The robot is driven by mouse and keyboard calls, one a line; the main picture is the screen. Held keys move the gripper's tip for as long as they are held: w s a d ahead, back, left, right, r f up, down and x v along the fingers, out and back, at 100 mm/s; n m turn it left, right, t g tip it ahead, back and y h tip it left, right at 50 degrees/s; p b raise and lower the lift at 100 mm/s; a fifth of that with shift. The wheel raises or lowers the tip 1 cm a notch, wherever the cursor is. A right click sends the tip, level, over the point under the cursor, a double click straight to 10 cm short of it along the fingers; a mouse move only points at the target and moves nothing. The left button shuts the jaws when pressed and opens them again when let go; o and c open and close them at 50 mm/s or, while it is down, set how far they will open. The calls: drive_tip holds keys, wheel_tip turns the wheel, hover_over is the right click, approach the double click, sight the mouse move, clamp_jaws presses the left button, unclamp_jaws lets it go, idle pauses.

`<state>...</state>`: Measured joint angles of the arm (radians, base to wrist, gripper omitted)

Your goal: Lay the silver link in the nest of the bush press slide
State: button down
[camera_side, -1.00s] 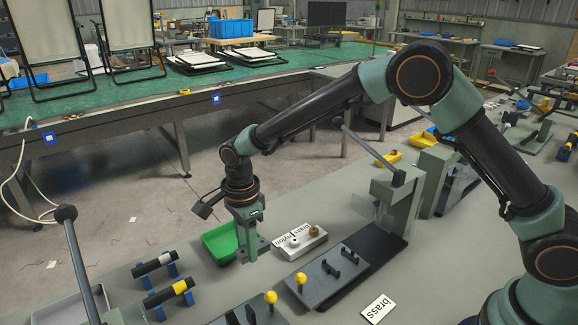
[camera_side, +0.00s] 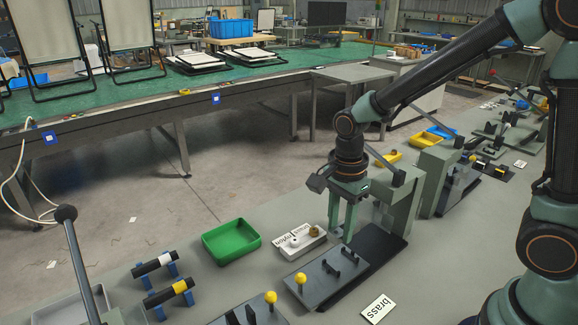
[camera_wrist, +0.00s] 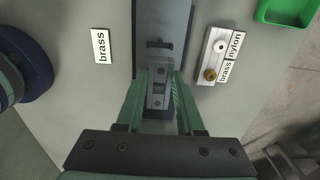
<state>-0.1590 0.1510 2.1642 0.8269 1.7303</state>
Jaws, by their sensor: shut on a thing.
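In the wrist view my gripper (camera_wrist: 160,84) is shut on a small pale grey piece with holes, which looks like the silver link (camera_wrist: 158,88). The link lines up roughly with the slide (camera_wrist: 165,14) and one black upright (camera_wrist: 158,43) beyond it. The fingers hide the link in the side view. The gap between link and slide cannot be told.
A white block with a nylon and a brass bush (camera_side: 301,241) stands left of my gripper. A green tray (camera_side: 231,240) is farther left, and looks empty. A "brass" card (camera_side: 378,308) lies in front. A lever (camera_side: 80,260) stands at the left.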

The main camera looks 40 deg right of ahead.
drive_tip(key=shift+s, duration=0.1)
idle(0.3)
hover_over(336, 267)
drive_tip(key=shift+f, duration=2.9)
drive_tip(key=shift+f, duration=0.25)
drive_tip(key=shift+f, duration=0.35)
drive_tip(key=shift+f, duration=0.5)
idle(0.4)
drive_tip(key=shift+c, duration=2.3)
unclamp_jaws()
drive_tip(key=shift+r, duration=0.1)
wheel_tip(336, 267, up, 12)
